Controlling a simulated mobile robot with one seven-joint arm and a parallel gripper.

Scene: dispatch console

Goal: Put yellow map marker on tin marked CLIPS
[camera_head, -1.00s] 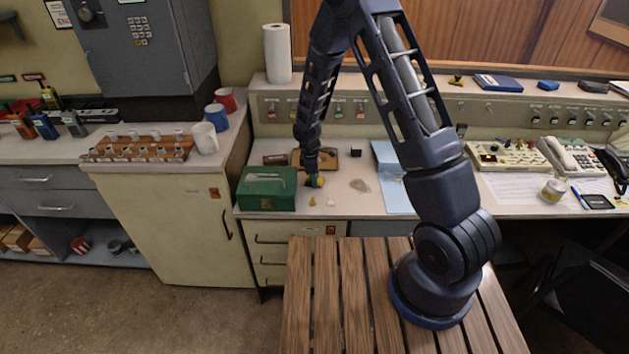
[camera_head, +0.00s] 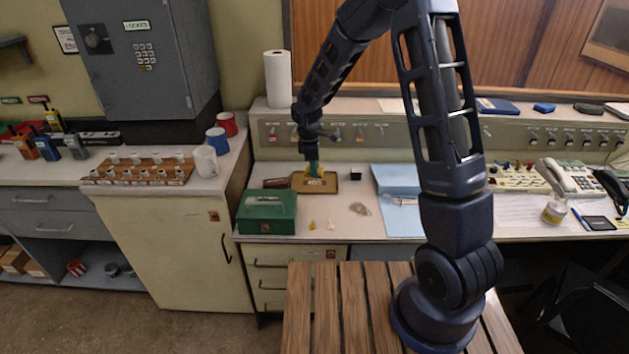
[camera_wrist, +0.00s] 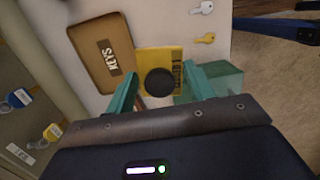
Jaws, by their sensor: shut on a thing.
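My gripper (camera_head: 314,166) is over the back of the counter, at the tray marked KEYS (camera_head: 326,187). In the wrist view its green fingers (camera_wrist: 160,84) are shut on a yellow box-like thing (camera_wrist: 146,58) with a black round top. Dark lettering on its right edge is too small to read surely; I cannot tell whether it is the CLIPS tin. A small yellow marker (camera_head: 312,225) stands on the counter in front of the tray. It also shows in the wrist view (camera_wrist: 206,39). A pale marker (camera_head: 331,226) stands beside it.
A green cash box (camera_head: 266,213) stands left of the markers. A small black cube (camera_head: 356,176) and a blue folder (camera_head: 396,180) lie to the right. The console with switches (camera_head: 375,133) rises behind. Counter around the small markers is mostly clear.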

